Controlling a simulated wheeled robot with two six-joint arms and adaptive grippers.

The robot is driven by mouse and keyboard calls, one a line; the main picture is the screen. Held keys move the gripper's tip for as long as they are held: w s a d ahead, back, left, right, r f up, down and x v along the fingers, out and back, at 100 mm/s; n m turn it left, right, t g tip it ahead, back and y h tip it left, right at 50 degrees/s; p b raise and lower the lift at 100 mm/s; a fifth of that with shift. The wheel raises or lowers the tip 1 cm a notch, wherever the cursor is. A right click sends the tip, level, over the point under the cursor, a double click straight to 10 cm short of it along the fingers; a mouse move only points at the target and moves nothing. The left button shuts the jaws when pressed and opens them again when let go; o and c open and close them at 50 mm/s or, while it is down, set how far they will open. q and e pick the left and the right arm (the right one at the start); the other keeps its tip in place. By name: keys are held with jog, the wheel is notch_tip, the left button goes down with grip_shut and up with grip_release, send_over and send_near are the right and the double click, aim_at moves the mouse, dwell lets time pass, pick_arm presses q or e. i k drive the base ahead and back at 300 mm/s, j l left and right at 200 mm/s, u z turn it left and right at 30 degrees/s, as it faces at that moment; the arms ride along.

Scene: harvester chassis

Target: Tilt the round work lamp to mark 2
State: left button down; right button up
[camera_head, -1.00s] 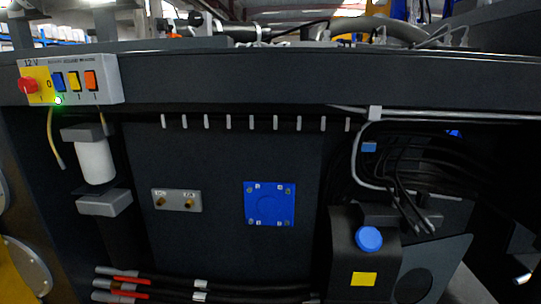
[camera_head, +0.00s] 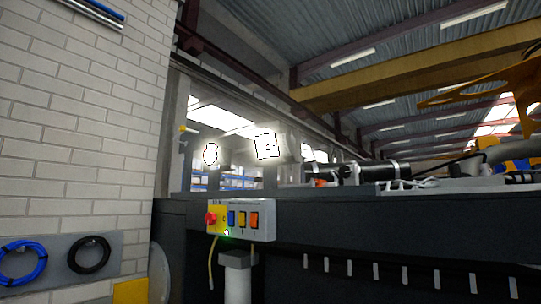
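The round work lamp (camera_head: 210,154) shows as a small, bright, glaring disc at the left end of the dark chassis, above its top edge. A square lamp (camera_head: 266,146), also glaring, stands to its right. The glare hides the tilt of the round lamp, and I cannot read any marks beside it. Neither of my grippers is in view.
A switch panel (camera_head: 241,220) with a red knob and coloured switches sits on the chassis (camera_head: 390,225) below the lamps. A white brick wall (camera_head: 85,130) rises on the left, with a blue coil (camera_head: 22,262) and a black coil (camera_head: 89,255) hung low.

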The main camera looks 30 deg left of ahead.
aim_at(210, 157)
jog(key=u, duration=1.45)
